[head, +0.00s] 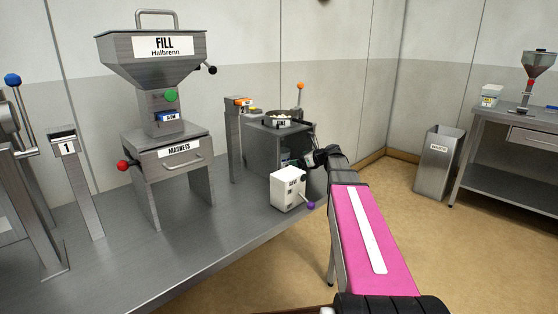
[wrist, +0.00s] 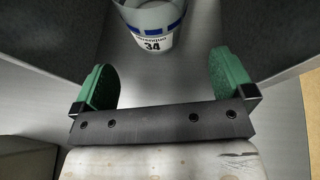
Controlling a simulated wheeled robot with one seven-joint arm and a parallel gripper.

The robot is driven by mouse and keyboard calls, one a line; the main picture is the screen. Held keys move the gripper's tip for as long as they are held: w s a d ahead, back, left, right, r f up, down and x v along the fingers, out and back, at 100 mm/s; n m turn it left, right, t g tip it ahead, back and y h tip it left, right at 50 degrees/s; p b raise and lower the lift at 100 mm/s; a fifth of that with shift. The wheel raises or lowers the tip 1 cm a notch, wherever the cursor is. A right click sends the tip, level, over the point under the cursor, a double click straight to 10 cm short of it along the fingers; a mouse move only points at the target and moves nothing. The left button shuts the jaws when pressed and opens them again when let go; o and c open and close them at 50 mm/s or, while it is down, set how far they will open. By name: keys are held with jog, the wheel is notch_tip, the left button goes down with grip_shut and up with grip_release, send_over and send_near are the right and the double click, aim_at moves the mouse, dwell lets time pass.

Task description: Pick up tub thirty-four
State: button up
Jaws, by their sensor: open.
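In the wrist view, tub thirty-four (wrist: 152,40) is a pale tub with a blue-marked band and a label reading 34. It stands at the top of the picture, partly cut off by the frame edge. My gripper (wrist: 163,78) is open, its two green pads spread wide. The tub is ahead of the pads, roughly centred between them, and neither pad appears to touch it. In the head view my arm reaches to the grey hood housing (head: 262,142), and my gripper is mostly hidden at its opening. I cannot make out tub thirty-four there.
Dark walls flank my gripper on both sides in the wrist view. A white box (head: 287,190) with a purple-knobbed lever stands close by my arm. The fill hopper (head: 152,55) and magnets drawer (head: 180,152) are left. A waste bin (head: 438,162) stands right, across open floor.

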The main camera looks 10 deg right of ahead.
aim_at(288, 160)
jog(key=x, duration=0.3)
jog(key=shift+w+a, duration=0.15)
jog(key=shift+w, duration=0.05)
jog(key=shift+r+x, duration=0.2)
jog(key=shift+x, duration=2.45)
jog(key=shift+s+a, duration=0.1)
jog(key=shift+a, duration=0.1)
jog(key=c, duration=0.8)
